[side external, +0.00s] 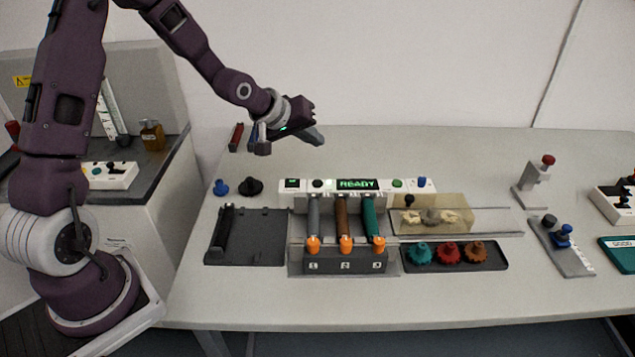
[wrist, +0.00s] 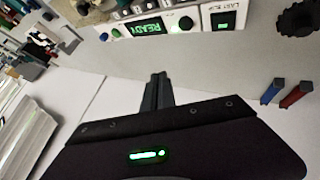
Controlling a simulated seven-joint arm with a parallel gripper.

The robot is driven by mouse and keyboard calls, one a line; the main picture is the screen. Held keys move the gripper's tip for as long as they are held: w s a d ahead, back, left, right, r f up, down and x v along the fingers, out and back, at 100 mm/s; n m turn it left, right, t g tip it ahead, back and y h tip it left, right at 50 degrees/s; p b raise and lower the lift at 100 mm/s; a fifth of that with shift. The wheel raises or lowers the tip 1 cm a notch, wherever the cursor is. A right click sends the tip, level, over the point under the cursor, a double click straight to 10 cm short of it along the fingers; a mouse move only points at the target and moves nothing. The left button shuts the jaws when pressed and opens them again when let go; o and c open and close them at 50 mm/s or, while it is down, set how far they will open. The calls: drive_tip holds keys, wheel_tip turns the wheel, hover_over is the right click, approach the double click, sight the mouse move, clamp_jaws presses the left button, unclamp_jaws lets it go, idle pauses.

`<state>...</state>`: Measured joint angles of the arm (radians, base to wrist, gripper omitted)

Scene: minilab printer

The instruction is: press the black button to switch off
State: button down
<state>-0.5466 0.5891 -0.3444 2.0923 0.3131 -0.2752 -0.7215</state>
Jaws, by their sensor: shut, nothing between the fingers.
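The black button (side external: 318,184) sits on the white control panel (side external: 335,192), between a small display and the lit green READY display (side external: 357,184). In the wrist view the black button (wrist: 186,23) shows at the top, right of the READY display (wrist: 147,28). My gripper (side external: 318,140) is in the air above and behind the panel, apart from the button. Its fingers are together and hold nothing; in the wrist view the shut fingertips (wrist: 158,77) point toward the panel, with bare table between.
A green button (side external: 397,183) and a blue knob (side external: 421,182) share the panel. Three coloured tubes (side external: 342,218) run in front of it. A black knob (side external: 251,185) and a blue knob (side external: 221,187) stand to the left. Red and blue sticks (wrist: 286,94) are near my gripper.

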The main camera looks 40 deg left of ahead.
sight(314, 184)
drive_tip(key=shift+w+f, duration=0.1)
drive_tip(key=shift+f, duration=4.4)
drive_tip(key=shift+f, duration=0.4)
drive_tip(key=shift+f, duration=0.45)
drive_tip(key=shift+r, duration=0.85)
